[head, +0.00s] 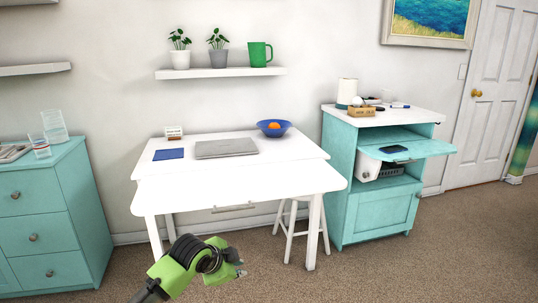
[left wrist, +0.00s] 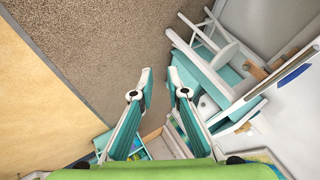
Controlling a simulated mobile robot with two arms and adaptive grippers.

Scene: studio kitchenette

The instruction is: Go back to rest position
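My left gripper (head: 238,264) is low in front of the white desk (head: 165,190), above the carpet, at the end of my green and black arm. In the left wrist view its two fingers (left wrist: 158,76) stand apart with a clear gap and nothing between them, so it is open and empty. My right gripper is in neither view.
A white stool (head: 290,228) stands under the desk's right side. A teal cabinet (head: 383,214) with a pulled-out shelf (head: 425,148) stands right; a teal dresser (head: 72,232) stands left. The desk bears a laptop (head: 226,148) and blue bowl (head: 273,131). Carpet at front right is clear.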

